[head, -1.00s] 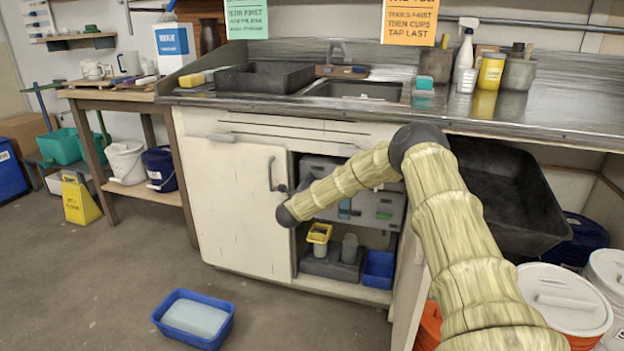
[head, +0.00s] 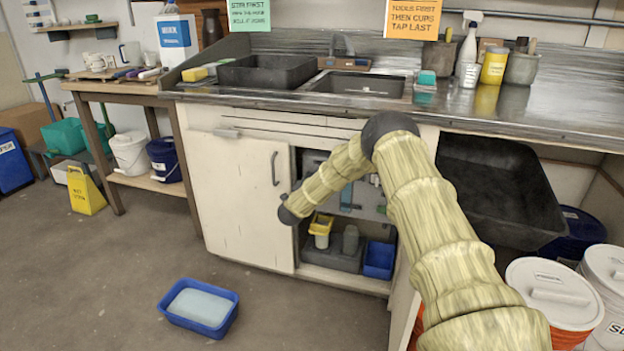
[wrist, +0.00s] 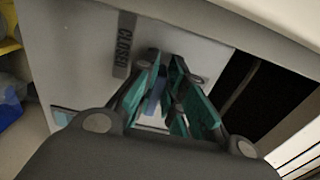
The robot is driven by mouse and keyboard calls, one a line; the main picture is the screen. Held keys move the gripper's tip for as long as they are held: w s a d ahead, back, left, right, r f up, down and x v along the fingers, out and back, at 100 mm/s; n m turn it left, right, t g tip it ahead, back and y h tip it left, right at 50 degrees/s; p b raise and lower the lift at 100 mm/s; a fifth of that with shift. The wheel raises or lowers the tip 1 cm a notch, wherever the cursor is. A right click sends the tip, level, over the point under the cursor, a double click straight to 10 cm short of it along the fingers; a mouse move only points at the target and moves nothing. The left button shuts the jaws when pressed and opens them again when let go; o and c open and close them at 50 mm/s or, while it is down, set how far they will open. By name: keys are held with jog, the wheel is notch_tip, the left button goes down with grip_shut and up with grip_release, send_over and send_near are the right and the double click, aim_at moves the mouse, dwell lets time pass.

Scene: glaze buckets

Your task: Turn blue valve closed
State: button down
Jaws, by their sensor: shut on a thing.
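A light grey panel (wrist: 75,45) with a dark CLOSED label (wrist: 124,44) fills much of the wrist view. A small blue piece (wrist: 154,97), seemingly the blue valve's handle, shows between the teal fingers of my gripper (wrist: 172,88). The fingers are shut on it, close to the panel. Most of the handle is hidden by the fingers, so its exact angle is hard to tell. In the head view my arm reaches into the open cabinet below the counter, and my gripper cannot be made out there.
The left cabinet door (head: 238,200) is shut. Inside the opening, a yellow-topped container (head: 321,228) and a blue bin (head: 379,260) stand below the panel. A blue tub (head: 199,307) lies on the floor.

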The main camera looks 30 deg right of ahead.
jog(key=shift+f, duration=0.1)
dwell(0.4)
jog(key=c, duration=1.5)
grip_release()
jog(key=shift+a, duration=0.1)
jog(key=v, duration=1.2)
